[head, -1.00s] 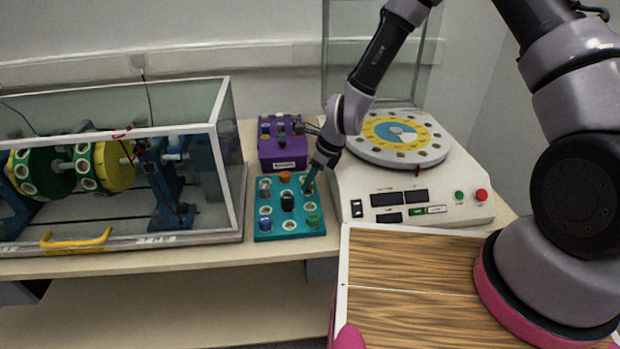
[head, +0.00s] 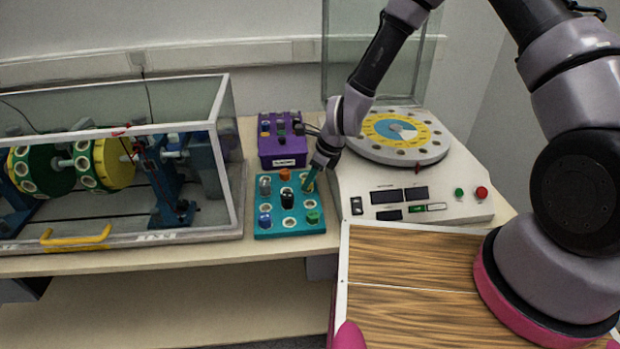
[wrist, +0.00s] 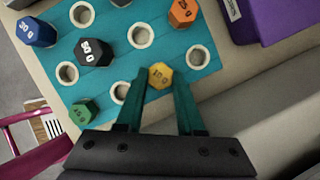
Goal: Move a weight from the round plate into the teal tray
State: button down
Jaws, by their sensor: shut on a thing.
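My gripper (head: 309,184) reaches down over the right side of the teal tray (head: 262,233). In the wrist view my gripper (wrist: 160,80) has its teal fingers shut on a yellow hexagonal weight (wrist: 159,75) marked 10 g. The weight is at the tray's right column, between two empty holes; I cannot tell whether it is seated. In the head view the fingers hide it. The tray also holds a black weight (head: 287,200), a blue one (head: 265,221), a green one (head: 312,217), an orange one (head: 285,175) and a grey one (head: 265,187). The round plate (head: 425,157) lies to the right.
A purple box (head: 282,152) with more weights stands behind the tray. A clear case (head: 120,236) with rotating discs is close on the left. The white control console (head: 450,210) under the round plate is close on the right. A wood-grained surface (head: 400,280) is in front.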

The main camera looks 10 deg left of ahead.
jog(key=shift+f, duration=0.4)
jog(key=shift+c, duration=2.2)
grip_release()
jog(key=v, duration=1)
jog(key=shift+d+r, duration=0.2)
jog(key=shift+r, duration=0.15)
